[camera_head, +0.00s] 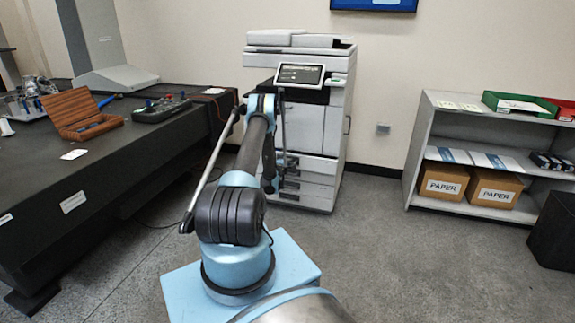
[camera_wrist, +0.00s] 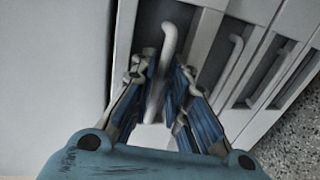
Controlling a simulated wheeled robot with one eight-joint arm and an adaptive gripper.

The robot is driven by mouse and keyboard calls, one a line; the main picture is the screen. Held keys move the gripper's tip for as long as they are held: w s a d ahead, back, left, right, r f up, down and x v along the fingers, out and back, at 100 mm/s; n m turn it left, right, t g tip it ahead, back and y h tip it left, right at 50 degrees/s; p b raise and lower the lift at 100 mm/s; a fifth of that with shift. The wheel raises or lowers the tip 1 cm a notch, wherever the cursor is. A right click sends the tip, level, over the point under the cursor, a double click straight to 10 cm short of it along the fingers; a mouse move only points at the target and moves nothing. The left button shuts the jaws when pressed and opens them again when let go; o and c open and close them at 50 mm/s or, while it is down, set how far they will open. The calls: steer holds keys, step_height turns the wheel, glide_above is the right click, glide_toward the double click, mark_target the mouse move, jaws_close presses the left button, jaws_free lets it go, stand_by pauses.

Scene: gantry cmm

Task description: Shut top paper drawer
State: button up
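The grey-white copier (camera_head: 320,125) stands against the back wall, with stacked paper drawers low on its front. The top paper drawer (camera_head: 317,169) is partly hidden behind my arm, and I cannot tell how far out it stands. In the wrist view, a pale bar handle (camera_wrist: 168,38) rises in front of a dark recess on the nearest drawer front. My gripper (camera_wrist: 163,72) has one blue finger on each side of this handle. The fingers lean inward close to it, but whether they press on it is unclear. In the head view my gripper is largely hidden by my arm.
Another drawer handle (camera_wrist: 232,60) lies to the right in the wrist view. A long black table (camera_head: 100,170) stands on the left, close to the copier. A grey shelf (camera_head: 420,150) with paper boxes stands right. The floor (camera_head: 375,235) between copier and shelf is clear.

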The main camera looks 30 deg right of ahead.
jaws_close()
steer(key=shift+w, duration=0.1)
steer(key=shift+r+x, duration=0.2)
steer(key=shift+x, duration=0.8)
steer(key=shift+r+x, duration=0.2)
steer(key=shift+x, duration=0.85)
steer(key=shift+d, duration=0.1)
jaws_free()
